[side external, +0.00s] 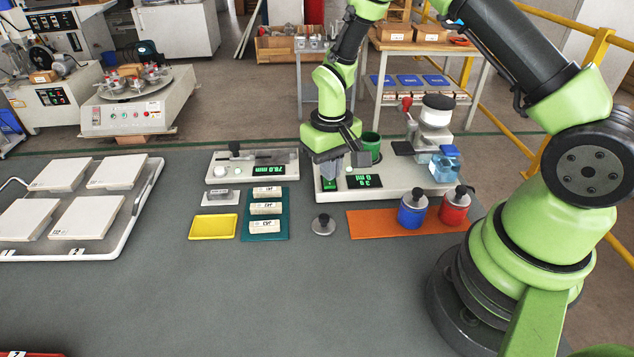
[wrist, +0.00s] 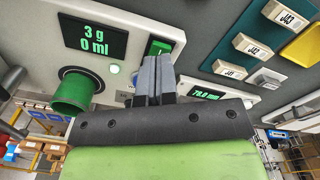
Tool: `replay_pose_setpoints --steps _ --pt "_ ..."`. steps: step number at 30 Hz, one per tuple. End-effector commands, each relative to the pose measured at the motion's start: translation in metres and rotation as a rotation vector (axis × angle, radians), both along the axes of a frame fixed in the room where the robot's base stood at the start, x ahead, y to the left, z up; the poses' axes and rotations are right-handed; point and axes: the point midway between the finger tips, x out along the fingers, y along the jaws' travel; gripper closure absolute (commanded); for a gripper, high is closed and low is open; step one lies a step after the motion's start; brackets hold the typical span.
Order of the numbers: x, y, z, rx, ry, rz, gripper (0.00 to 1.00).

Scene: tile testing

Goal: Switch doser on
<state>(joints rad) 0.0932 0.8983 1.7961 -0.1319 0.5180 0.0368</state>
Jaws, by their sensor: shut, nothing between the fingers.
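The doser (side external: 405,181) is a white bench unit right of centre in the side external view, with a dark green-lit display (side external: 364,181). In the wrist view the display (wrist: 94,38) reads 3 g and 0 ml. A green rocker switch (wrist: 158,47) with a white mark is beside the display; it also shows in the side external view (side external: 329,185). My gripper (wrist: 158,60) is shut and empty, its fingertips at the switch and partly over it. I cannot tell whether they touch it. A small round light (wrist: 115,68) near the fingers glows pale green.
A green cup (side external: 370,146) stands behind the display.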

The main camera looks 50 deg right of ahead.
Motion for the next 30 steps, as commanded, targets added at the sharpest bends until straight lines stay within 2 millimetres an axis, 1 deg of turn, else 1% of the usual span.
replay_pose_setpoints --steps 30 --pt "0.0 0.0 -0.016 0.0 0.0 0.0 1.0"
